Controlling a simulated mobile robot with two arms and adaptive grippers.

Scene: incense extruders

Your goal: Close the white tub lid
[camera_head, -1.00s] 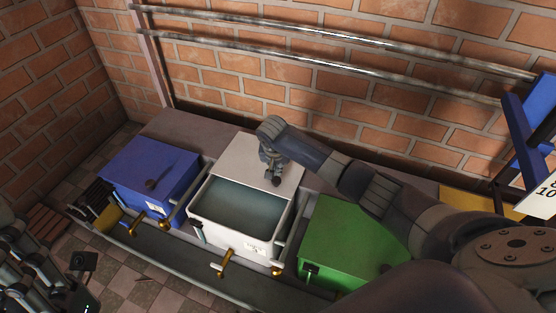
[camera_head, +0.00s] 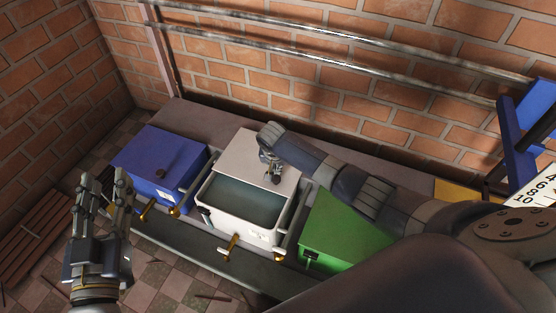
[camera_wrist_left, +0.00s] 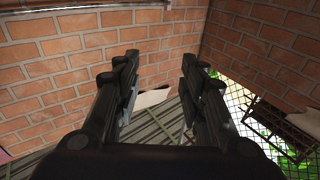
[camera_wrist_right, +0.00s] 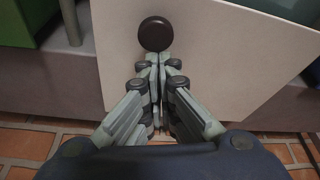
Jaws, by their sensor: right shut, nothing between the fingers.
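The white tub (camera_head: 240,219) stands in the middle of the row, its top open and its inside in view. Its white lid (camera_head: 245,152) is swung open at the back of the tub. In the right wrist view the lid (camera_wrist_right: 225,55) is a pale panel with a round dark knob (camera_wrist_right: 155,33). My right gripper (camera_head: 271,171) is over the lid, shut and empty. Its fingertips (camera_wrist_right: 157,64) are close to the knob; I cannot tell whether they touch. My left gripper (camera_head: 103,183) is open and empty, left of the tubs and away from the lid.
A blue lidded tub (camera_head: 155,158) stands left of the white tub, and a green one (camera_head: 340,232) stands right. Brass taps (camera_head: 230,248) stick out in front. A brick wall and metal pipes (camera_head: 330,57) are behind. Tiled floor lies open at the front left.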

